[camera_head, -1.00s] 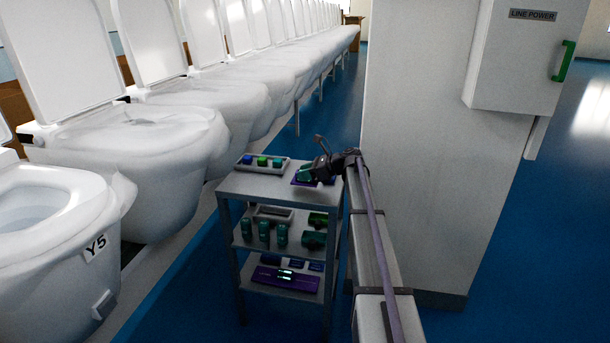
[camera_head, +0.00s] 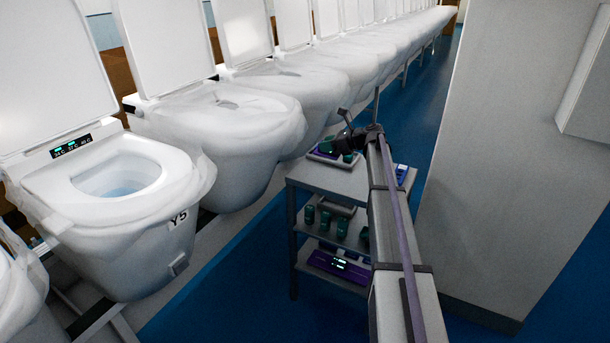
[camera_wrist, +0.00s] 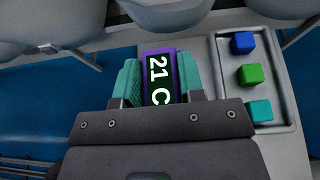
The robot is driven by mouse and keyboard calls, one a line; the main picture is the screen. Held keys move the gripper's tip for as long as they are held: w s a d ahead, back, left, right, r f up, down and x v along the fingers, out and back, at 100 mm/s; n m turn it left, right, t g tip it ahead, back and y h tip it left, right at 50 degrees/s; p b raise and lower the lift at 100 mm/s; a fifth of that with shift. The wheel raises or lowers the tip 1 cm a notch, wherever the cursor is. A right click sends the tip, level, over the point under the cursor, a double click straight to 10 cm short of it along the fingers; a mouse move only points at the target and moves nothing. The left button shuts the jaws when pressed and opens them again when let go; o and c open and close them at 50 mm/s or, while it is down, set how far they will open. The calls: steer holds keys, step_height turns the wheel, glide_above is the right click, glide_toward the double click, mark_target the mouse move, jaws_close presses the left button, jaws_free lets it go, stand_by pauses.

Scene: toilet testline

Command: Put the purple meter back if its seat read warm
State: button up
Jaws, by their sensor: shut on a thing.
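My gripper (camera_wrist: 163,88) is shut on the purple meter (camera_wrist: 175,62), which sits between its teal finger pads. The meter's dark screen reads "21 C" in large white characters in the wrist view. In the head view my gripper (camera_head: 342,148) is over the far left part of the trolley top, and purple shows beside it. Toilet Y5 (camera_head: 125,180) stands to the left with its lid up. A dark panel with small green readouts (camera_head: 72,146) sits behind its seat; its digits are too small to read surely.
A grey tray (camera_wrist: 285,125) with blue, green and teal blocks lies right of the meter in the wrist view. A tall pale cabinet (camera_head: 500,170) stands at right.

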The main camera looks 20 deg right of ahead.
mark_target(327, 177)
steer(key=shift+w+a, duration=0.15)
steer(key=shift+w, duration=0.15)
steer(key=shift+f, duration=0.2)
steer(key=f+b, duration=1)
steer(key=shift+s+d+b, duration=0.15)
steer(key=shift+d+b, duration=0.05)
steer(key=shift+b, duration=0.1)
steer(key=shift+r+p, duration=0.3)
steer(key=shift+f, duration=0.25)
steer(key=o, duration=1.1)
steer(key=shift+c, duration=0.2)
steer(key=shift+r, duration=0.1)
